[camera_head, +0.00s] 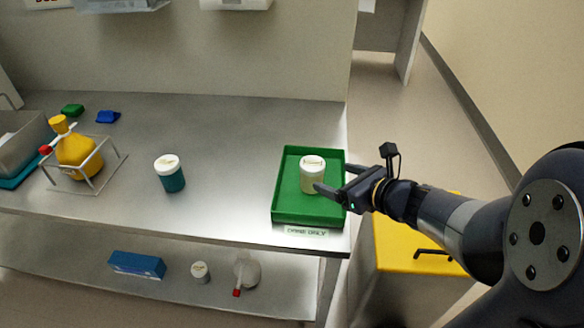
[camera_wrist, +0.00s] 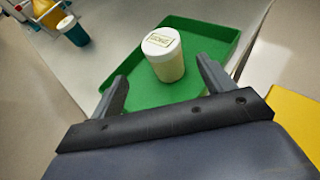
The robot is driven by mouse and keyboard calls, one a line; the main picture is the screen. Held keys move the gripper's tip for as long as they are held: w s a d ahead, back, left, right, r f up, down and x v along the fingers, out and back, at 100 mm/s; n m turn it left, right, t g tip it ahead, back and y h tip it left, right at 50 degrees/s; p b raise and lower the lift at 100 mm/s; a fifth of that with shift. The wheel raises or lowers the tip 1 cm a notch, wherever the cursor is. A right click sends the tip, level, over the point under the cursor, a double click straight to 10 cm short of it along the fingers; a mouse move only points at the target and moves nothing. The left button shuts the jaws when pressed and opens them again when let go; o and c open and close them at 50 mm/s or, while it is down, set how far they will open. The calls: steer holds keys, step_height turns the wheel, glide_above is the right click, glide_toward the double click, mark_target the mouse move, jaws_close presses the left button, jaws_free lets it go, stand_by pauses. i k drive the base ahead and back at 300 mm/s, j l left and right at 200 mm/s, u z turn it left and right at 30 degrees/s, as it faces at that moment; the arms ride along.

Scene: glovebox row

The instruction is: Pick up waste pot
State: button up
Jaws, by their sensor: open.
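A cream pot with a white lid (camera_head: 312,174) stands upright in the green tray (camera_head: 280,207) at the right end of the steel bench. Its lid label is too blurred to read surely, so I cannot tell if it is the waste pot. My gripper (camera_head: 335,178) is open, low over the tray's right side. In the wrist view the cream pot (camera_wrist: 168,64) stands ahead, lined up with the gap between the fingers, with no clear contact. A teal pot with a white lid (camera_head: 172,179) stands mid-bench; it also shows in the wrist view (camera_wrist: 75,33).
A yellow flask (camera_head: 76,150) sits in a wire stand at the left. Green (camera_head: 73,110) and blue (camera_head: 108,117) pieces lie behind. The lower shelf holds a blue box (camera_head: 137,264) and a small pot (camera_head: 200,272). A yellow-topped bin (camera_head: 400,250) is below my arm.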

mark_target(168, 169)
steer(key=u, duration=1.5)
steer(key=i+j+z, duration=0.45)
steer(key=i+j, duration=0.25)
